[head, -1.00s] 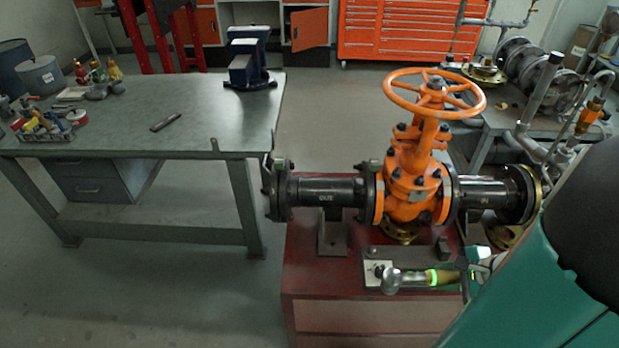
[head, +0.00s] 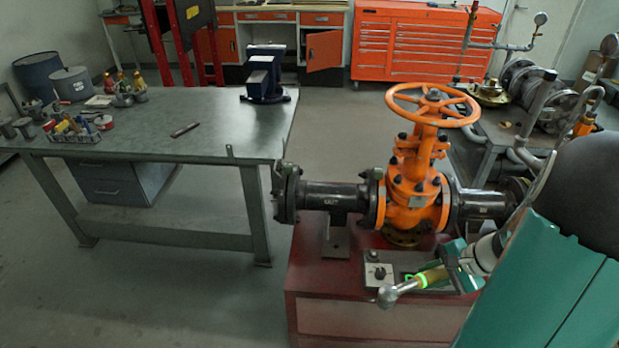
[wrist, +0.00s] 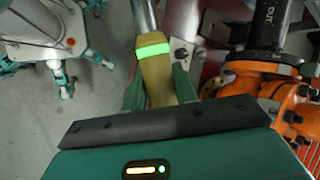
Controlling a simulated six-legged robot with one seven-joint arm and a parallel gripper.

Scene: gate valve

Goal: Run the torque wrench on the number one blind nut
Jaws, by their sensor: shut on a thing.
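The torque wrench (head: 432,276) has a tan-yellow handle, a lit green ring and a silver head. My gripper (head: 463,264) is shut on the handle; the wrist view shows both fingers (wrist: 158,88) on either side of it. The wrench slants, its head (head: 388,297) lower left, beside the front edge of the small plate (head: 379,273); the height of any gap is unclear. The blind flange (head: 286,193) closes the left end of the black pipe, with nuts around its rim. No number shows on the nuts. The wrench head is well to the right of and below the flange.
The orange gate valve (head: 410,195) with its handwheel (head: 433,103) stands on the red cabinet (head: 320,278), right of the flange. A grey workbench (head: 200,140) with a vise (head: 265,75) is close on the left. Floor in front of the bench is clear.

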